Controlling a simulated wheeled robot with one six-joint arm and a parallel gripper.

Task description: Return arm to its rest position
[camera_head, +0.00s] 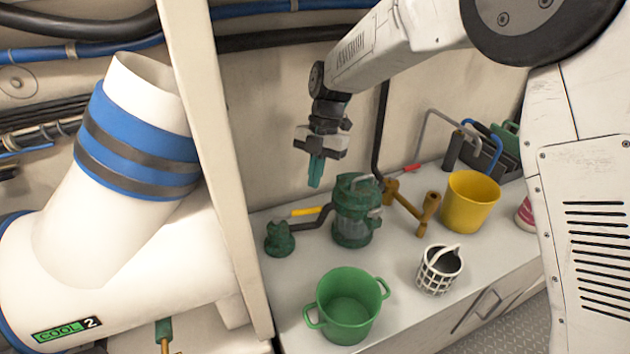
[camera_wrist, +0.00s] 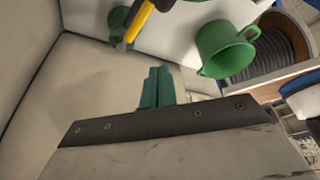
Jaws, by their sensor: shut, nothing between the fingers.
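My arm reaches in from the upper right in the head view. My gripper (camera_head: 316,172) hangs above the back of the counter (camera_head: 400,290), its teal fingers pointing down. The fingers are shut and hold nothing. In the wrist view my gripper (camera_wrist: 158,82) shows as two teal fingers side by side, closed together. Below and to the right of it in the head view stands a green lantern-like device (camera_head: 354,212), apart from the fingers.
On the counter stand a green pot (camera_head: 348,305), a white basket (camera_head: 439,270), a yellow bucket (camera_head: 470,201) and a brown handled tool (camera_head: 408,207). A white pipe (camera_head: 110,220) and an upright post (camera_head: 207,120) stand left. A cable reel (camera_wrist: 278,48) shows in the wrist view.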

